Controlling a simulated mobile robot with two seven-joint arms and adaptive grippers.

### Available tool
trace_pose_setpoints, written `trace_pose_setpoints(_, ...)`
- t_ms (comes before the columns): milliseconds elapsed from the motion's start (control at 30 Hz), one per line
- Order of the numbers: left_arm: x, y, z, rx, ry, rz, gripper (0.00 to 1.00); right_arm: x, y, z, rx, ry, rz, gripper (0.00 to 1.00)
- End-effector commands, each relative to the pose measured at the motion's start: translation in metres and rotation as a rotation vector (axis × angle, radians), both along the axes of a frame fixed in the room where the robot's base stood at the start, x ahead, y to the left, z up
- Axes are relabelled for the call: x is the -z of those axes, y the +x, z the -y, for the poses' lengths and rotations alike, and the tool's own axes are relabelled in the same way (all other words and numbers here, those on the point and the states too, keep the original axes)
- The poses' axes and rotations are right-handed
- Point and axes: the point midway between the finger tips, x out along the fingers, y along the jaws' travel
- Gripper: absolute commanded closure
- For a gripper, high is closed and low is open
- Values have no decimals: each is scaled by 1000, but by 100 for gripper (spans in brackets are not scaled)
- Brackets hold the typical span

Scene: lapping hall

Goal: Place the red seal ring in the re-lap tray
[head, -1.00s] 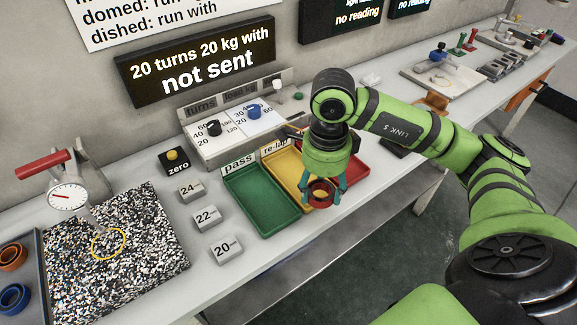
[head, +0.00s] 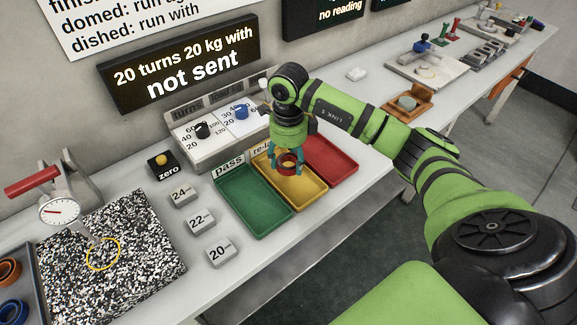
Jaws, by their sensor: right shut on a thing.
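The red seal ring (head: 287,163) is held in my right gripper (head: 286,166), whose fingers are shut on it. The ring is over the yellow re-lap tray (head: 306,190), near its back half; I cannot tell whether it touches the tray floor. The "re-lap" label behind the tray is partly hidden by my gripper. My left gripper is not in view.
The green pass tray (head: 252,200) is left of the yellow tray and a red tray (head: 334,158) is right of it. Gauge blocks marked 24, 22 and 20 (head: 221,251) stand left. A control panel (head: 195,135) rises behind. A speckled plate (head: 120,262) lies far left.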

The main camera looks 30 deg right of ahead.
Motion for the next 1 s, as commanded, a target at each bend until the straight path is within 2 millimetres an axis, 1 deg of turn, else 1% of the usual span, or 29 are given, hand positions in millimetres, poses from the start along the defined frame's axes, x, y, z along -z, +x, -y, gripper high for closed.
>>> trace_pose_setpoints(67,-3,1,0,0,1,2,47,5,1,0,0,0,-3,75)
trace_pose_setpoints(200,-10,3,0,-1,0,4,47,26,-1,0,1,2,-6,75)
trace_pose_setpoints(300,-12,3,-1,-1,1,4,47,37,0,0,1,0,-3,75)
trace_pose_setpoints(400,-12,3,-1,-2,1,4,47,40,1,0,0,1,1,75)
trace_pose_setpoints(567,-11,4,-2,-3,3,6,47,41,1,0,0,1,1,75)
trace_pose_setpoints(700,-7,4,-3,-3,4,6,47,45,1,1,0,0,0,75)
trace_pose_setpoints(733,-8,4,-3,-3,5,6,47,45,1,1,0,-1,-1,37)
trace_pose_setpoints(767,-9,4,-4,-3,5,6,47,44,1,0,0,-1,-1,31)
trace_pose_setpoints(1000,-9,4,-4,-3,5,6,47,43,0,0,0,-1,-1,31)
